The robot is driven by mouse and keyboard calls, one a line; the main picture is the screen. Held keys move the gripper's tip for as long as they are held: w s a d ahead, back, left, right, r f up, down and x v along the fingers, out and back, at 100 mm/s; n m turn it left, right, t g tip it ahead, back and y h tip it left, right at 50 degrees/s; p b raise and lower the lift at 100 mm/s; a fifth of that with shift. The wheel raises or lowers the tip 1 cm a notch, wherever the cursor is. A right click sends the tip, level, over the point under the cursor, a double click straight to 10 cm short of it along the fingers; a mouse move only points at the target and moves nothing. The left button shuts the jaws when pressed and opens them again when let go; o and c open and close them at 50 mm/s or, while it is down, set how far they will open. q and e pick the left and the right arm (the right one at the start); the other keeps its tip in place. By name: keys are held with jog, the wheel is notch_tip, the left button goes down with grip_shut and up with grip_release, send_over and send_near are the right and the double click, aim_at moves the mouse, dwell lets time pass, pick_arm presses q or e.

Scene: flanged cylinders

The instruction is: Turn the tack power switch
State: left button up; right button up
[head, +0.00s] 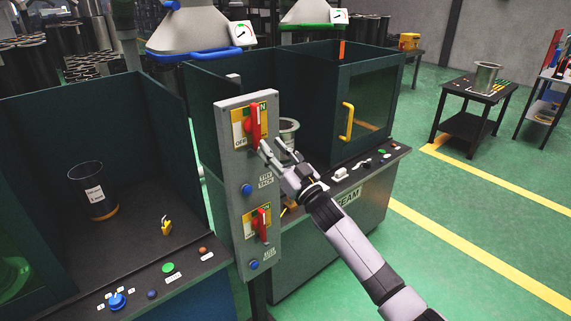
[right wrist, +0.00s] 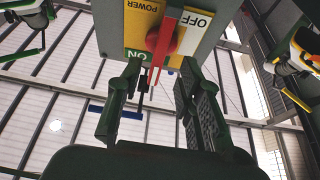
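A grey switch panel (head: 249,190) stands between two dark booths in the head view. Its upper red switch handle (head: 255,122) stands upright on a yellow, white and green plate; the small label below it seems to read TACK. A second red switch (head: 263,224) is lower on the panel. My right gripper (head: 272,152) is open and empty, just right of and below the upper handle. In the right wrist view, that red handle (right wrist: 163,38) is beyond the open fingers (right wrist: 163,95), roughly between them, with OFF, POWER and ON lettering upside down. My left gripper is out of view.
Blue buttons (head: 247,189) sit on the panel. The left booth (head: 60,255) holds a dark cylinder (head: 93,195). The right booth's yellow door handle (head: 347,122) and its button ledge (head: 370,163) are close to my right arm. Open green floor lies to the right.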

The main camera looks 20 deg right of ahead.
jog(key=v, duration=0.6)
jog(key=shift+s+f, duration=0.1)
jog(key=s+d+f+m+g+h+b, duration=0.1)
jog(key=s+f+g+h, duration=0.15)
jog(key=f, duration=1.05)
jog(key=s+d+f+m+g+h+b, duration=0.1)
jog(key=s+f+g+h, duration=0.15)
jog(key=f, duration=1.05)
jog(key=s+d+f+m+g+h+b, duration=0.1)
jog(key=s+d+f+g, duration=0.15)
jog(key=f, duration=1.05)
jog(key=s+a+f+g+h+b, duration=0.1)
jog(key=s+f+g, duration=0.3)
jog(key=s+f, duration=1.45)
jog(key=s+a+f+g, duration=0.1)
jog(key=s+f, duration=0.4)
jog(key=s, duration=0.6)
jog(key=s+a+f+n+g+b, duration=0.1)
jog(key=s+f+g, duration=0.3)
jog(key=s, duration=0.7)
jog(key=s+a+f+g+b, duration=0.1)
jog(key=s+f+g, duration=0.2)
jog(key=s+f, duration=0.5)
jog(key=s, duration=0.4)
jog(key=shift+a+f+n+h, duration=0.2)
jog(key=shift+f+n+h, duration=0.05)
jog(key=shift+n+h, duration=0.05)
